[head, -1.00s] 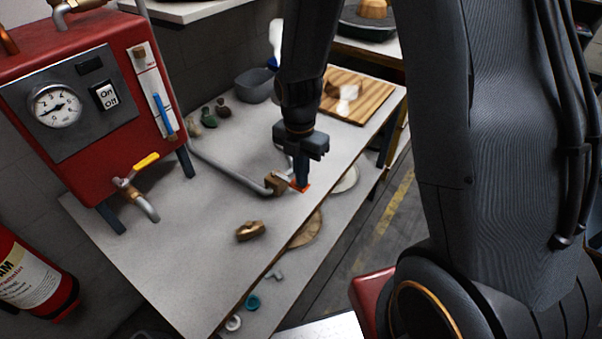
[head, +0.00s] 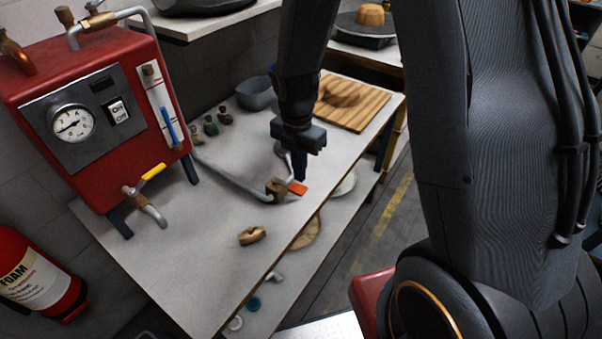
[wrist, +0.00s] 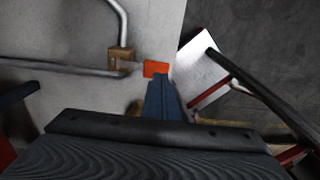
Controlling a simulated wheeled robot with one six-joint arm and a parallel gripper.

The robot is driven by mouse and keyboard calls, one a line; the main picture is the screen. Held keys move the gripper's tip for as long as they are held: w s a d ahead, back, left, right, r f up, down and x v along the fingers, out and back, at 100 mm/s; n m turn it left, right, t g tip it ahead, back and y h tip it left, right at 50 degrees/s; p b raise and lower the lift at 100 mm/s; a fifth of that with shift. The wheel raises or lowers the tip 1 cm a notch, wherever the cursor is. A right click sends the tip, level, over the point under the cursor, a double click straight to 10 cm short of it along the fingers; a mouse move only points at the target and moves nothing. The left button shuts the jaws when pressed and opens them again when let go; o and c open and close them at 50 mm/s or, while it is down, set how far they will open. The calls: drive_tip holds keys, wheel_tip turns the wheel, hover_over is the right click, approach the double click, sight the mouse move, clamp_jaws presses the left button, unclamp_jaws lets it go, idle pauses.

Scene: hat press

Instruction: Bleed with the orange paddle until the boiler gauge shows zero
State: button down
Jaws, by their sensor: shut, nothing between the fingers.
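The orange paddle (head: 298,188) sticks out from the brass valve (head: 276,188) on the pipe above the bench. In the wrist view the paddle (wrist: 155,68) lies just ahead of the fingertips. My gripper (head: 301,178) is shut and empty, pointing down right beside the paddle; I cannot tell if they touch. The boiler (head: 110,165) is red and stands at the left. Its round gauge (head: 72,123) faces me, with the needle toward the lower left; its exact reading is too small to tell.
A yellow-handled tap (head: 152,172) sits low on the boiler. A brass piece (head: 252,236) lies on the bench (head: 190,270), near its front edge. A wooden board (head: 365,112) and grey bowl (head: 255,93) are behind. A red extinguisher (head: 35,280) stands at lower left.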

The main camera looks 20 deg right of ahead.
sight(297, 187)
wheel_tip(297, 187, up, 10)
drive_tip(key=b, duration=0.3)
drive_tip(key=shift+w+a, duration=0.3)
drive_tip(key=s+d+f+m+t+b, duration=0.1)
drive_tip(key=s+d+f+m+b, duration=0.1)
drive_tip(key=m, duration=1.1)
drive_tip(key=s+d+f+m+b, duration=0.3)
drive_tip(key=s+m, duration=0.4)
drive_tip(key=m, duration=0.6)
drive_tip(key=shift+d+f+t, duration=0.3)
drive_tip(key=shift+f+t, duration=0.1)
drive_tip(key=shift+f, duration=0.35)
